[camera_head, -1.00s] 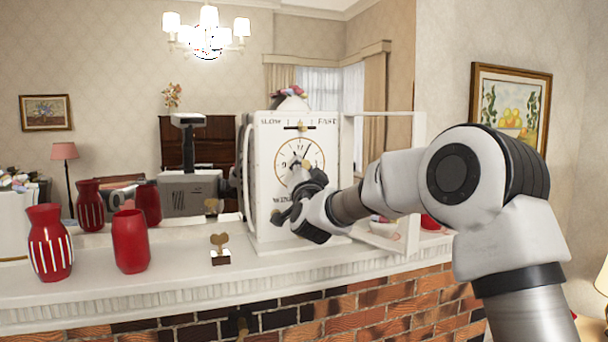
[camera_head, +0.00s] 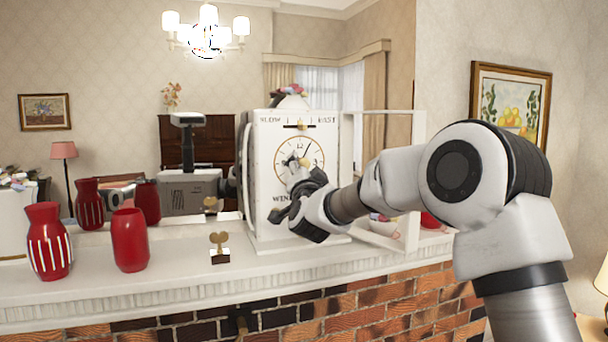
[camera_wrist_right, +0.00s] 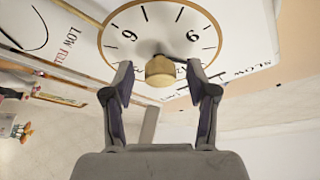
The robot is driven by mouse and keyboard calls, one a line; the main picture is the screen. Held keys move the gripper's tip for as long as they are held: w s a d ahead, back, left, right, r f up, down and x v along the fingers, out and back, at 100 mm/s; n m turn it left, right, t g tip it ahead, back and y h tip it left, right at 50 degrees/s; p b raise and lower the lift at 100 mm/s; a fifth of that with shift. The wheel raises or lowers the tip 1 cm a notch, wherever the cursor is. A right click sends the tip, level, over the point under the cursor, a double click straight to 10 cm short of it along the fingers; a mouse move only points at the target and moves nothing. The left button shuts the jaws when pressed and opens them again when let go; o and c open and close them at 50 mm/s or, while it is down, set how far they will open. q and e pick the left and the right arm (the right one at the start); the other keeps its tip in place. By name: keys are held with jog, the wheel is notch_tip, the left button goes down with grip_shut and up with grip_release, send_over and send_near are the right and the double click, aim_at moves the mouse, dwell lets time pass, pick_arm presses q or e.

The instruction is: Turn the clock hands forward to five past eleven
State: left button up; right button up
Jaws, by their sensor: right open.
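The white clock (camera_head: 266,175) stands on the mantel with its round dial (camera_head: 318,152) facing me. One dark hand points up and slightly right; the other is hard to read. My right gripper (camera_head: 294,178) is in front of the dial and covers its lower part. In the right wrist view the gripper (camera_wrist_right: 160,85) is open, its fingers on either side of a brass knob (camera_wrist_right: 160,72) at the dial's centre. I cannot tell whether they touch it. A dark hand runs right from behind the knob. My left gripper is not in view.
The clock's glazed door (camera_head: 419,180) stands open at the right, beside my right arm. A brass key (camera_head: 219,240) stands on the mantel (camera_head: 180,285) left of the clock. Red vases (camera_head: 130,240) stand further left. A mirror behind reflects the room.

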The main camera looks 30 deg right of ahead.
jog(key=v, duration=1.1)
jog(key=shift+s+a, duration=0.15)
jog(key=shift+s, duration=0.1)
